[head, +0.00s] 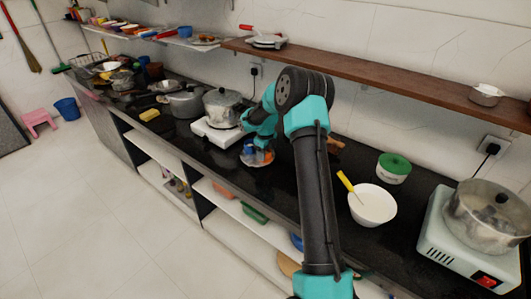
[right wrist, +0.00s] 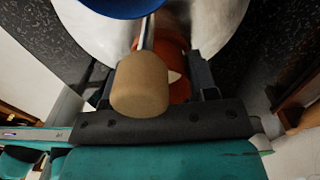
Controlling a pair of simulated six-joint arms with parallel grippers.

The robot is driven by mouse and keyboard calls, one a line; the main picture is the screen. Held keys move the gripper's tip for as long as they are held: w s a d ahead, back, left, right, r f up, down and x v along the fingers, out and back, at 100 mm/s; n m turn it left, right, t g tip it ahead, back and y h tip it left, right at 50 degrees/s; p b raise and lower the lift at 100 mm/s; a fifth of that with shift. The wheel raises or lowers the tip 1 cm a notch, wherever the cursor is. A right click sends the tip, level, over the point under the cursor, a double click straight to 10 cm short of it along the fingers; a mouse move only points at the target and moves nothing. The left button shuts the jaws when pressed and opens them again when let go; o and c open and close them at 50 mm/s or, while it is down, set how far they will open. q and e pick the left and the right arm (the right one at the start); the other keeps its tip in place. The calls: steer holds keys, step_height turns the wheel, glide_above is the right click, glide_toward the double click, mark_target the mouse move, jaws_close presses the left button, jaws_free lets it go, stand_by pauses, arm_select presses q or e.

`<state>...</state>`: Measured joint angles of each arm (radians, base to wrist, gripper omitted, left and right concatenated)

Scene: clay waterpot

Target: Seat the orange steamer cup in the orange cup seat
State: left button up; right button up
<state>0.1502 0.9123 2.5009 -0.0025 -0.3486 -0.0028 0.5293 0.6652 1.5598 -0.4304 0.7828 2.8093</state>
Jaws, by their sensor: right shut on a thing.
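The orange steamer cup (right wrist: 177,62) shows as a curved orange surface between the two dark fingers of my right gripper (right wrist: 158,66) in the right wrist view. The gripper is shut on it. A tan rounded knob (right wrist: 140,88) on a thin metal rod hides part of the cup. In the head view my right gripper (head: 258,148) points down among small blue (head: 250,150) and orange pieces low over the counter. A pale round surface (right wrist: 225,25) lies below in the wrist view. I cannot make out the orange cup seat. My left gripper is not in view.
A blue round piece (right wrist: 122,5) is close at the top of the wrist view. A pot (head: 222,105) on a white stove (head: 215,130) stands left of the gripper. A white bowl (head: 372,204) and a green-lidded tub (head: 393,168) stand right of my arm.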

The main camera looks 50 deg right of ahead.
steer(key=shift+f, duration=0.2)
steer(key=shift+s+a+f, duration=0.1)
steer(key=shift+f, duration=0.3)
steer(key=o, duration=0.9)
steer(key=shift+s+f, duration=0.1)
steer(key=shift+s, duration=0.05)
steer(key=shift+a, duration=0.1)
steer(key=shift+w+r, duration=0.25)
steer(key=shift+r, duration=0.3)
step_height(320, 180, up, 13)
steer(key=shift+d+f, duration=0.2)
